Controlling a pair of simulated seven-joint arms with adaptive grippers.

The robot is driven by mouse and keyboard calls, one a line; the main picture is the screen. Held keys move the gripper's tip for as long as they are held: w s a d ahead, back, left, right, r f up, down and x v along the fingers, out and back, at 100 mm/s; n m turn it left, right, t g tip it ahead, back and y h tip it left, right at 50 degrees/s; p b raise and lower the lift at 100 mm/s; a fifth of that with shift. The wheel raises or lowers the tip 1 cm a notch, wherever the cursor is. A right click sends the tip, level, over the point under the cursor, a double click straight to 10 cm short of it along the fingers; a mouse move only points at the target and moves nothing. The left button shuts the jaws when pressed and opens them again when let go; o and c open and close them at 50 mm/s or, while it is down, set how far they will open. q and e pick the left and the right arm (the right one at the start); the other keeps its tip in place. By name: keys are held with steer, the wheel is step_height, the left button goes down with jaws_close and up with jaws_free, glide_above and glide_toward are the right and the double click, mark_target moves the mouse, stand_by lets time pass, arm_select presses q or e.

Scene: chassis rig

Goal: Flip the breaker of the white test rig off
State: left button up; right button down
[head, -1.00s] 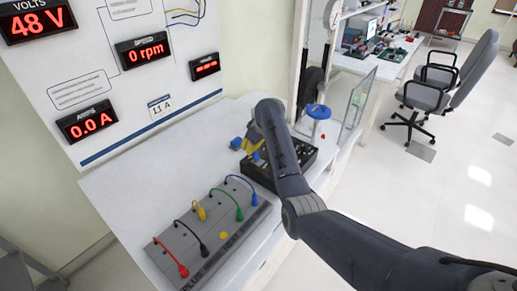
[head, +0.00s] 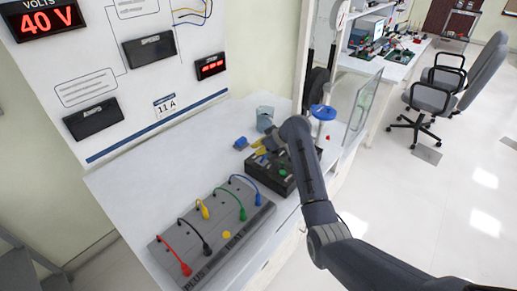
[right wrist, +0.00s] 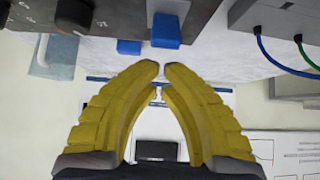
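The white test rig has an upright panel (head: 185,85) above a white bench top (head: 130,180). Its volts display (head: 45,20) reads 40 V; the speed display (head: 149,50) and amps display (head: 92,119) are dark. A black control box (head: 284,178) with knobs stands on the bench, and also shows in the right wrist view (right wrist: 120,18). A blue lever-like piece (right wrist: 165,30) sits at its edge, probably the breaker handle. My right gripper (right wrist: 161,70) has yellow fingers with tips nearly together, nothing between them, apart from the blue piece. In the head view my arm partly hides the box. My left gripper is out of view.
A grey terminal block (head: 212,232) with several coloured leads lies at the bench front. A small blue piece (head: 240,143) and a grey object (head: 265,118) are behind the gripper. A blue-topped post (head: 322,112) and clear screen (head: 362,100) stand right.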

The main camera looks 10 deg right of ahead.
steer(key=shift+r, duration=0.45)
steer(key=shift+w+a+r, duration=0.4)
steer(key=shift+w+a, duration=0.2)
steer(key=shift+w, duration=0.05)
steer(key=shift+w+a+r, duration=0.4)
steer(key=shift+w+a, duration=0.15)
steer(key=shift+w, duration=0.1)
steer(key=s+d+r, duration=0.4)
steer(key=s+d, duration=0.1)
steer(key=s, duration=0.1)
steer(key=shift+s+d+r, duration=0.25)
steer(key=shift+d+r, duration=0.05)
steer(key=shift+d, duration=0.1)
steer(key=shift+d, duration=0.1)
